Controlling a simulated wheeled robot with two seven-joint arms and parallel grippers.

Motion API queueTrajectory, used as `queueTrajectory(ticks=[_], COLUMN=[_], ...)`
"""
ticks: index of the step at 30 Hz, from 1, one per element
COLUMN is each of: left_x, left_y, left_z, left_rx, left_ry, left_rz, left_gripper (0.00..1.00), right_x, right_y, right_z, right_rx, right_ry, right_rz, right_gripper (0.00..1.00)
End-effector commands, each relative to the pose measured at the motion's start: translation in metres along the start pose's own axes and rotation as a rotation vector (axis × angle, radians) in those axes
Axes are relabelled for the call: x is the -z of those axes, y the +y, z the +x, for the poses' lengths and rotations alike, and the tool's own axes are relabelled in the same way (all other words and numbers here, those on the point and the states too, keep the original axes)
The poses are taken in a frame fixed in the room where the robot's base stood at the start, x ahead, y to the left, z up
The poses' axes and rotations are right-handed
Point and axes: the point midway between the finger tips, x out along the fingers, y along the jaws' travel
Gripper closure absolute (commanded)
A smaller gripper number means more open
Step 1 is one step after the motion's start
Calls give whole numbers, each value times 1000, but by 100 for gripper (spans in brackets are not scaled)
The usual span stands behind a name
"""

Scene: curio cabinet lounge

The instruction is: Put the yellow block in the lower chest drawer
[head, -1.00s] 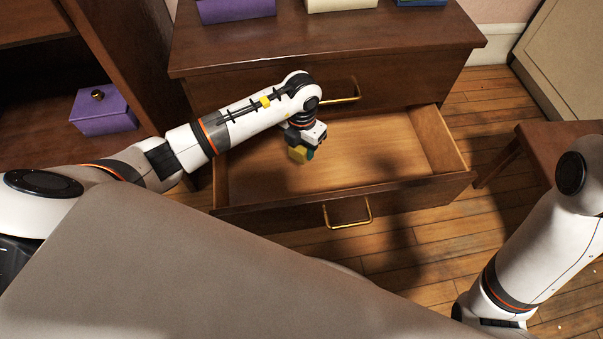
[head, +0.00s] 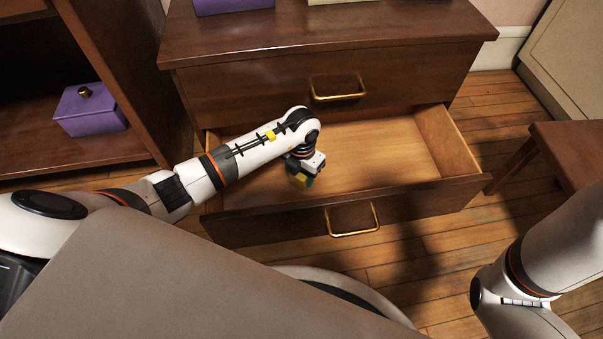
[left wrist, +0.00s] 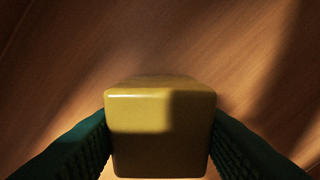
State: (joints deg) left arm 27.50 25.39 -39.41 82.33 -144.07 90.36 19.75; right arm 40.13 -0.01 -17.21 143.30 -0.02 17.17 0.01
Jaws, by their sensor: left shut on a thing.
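The yellow block (left wrist: 160,135) is between the two dark green fingers of my left gripper (left wrist: 160,145) in the left wrist view. The gripper is shut on it. In the head view the yellow block (head: 299,181) shows small under my left gripper (head: 304,178), inside the outline of the open lower chest drawer (head: 385,160). Wood surface shows beyond the block in the left wrist view; I cannot tell whether the block touches the drawer floor. The lower drawer is pulled out and its visible floor is bare. My right gripper is out of view.
The upper drawer (head: 250,95) above is shut. A purple box (head: 90,112) sits on a shelf at the left. A wooden stool or table (head: 572,150) stands at the right. Wooden floor (head: 430,255) is free in front of the drawer.

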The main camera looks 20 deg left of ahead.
Motion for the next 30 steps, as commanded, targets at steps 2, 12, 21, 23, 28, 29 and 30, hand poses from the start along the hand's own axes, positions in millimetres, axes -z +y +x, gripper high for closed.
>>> queueTrajectory(ticks=[2,12,21,23,28,29,30], left_x=[0,0,0,0,0,0,0], left_y=[0,0,0,0,-1,-1,0], left_z=[1,3,-12,-23,-64,-71,-77], left_rx=[0,0,1,1,2,1,1], left_ry=[0,-1,0,0,2,1,1], left_rz=[0,0,0,0,0,0,1], left_gripper=[78,33,33,33,33,33,33], right_x=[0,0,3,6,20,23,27], right_y=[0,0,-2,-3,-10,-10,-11], right_z=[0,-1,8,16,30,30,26], right_rx=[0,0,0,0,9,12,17], right_ry=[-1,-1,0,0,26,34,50], right_rz=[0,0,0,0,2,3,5], right_gripper=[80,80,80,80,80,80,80])
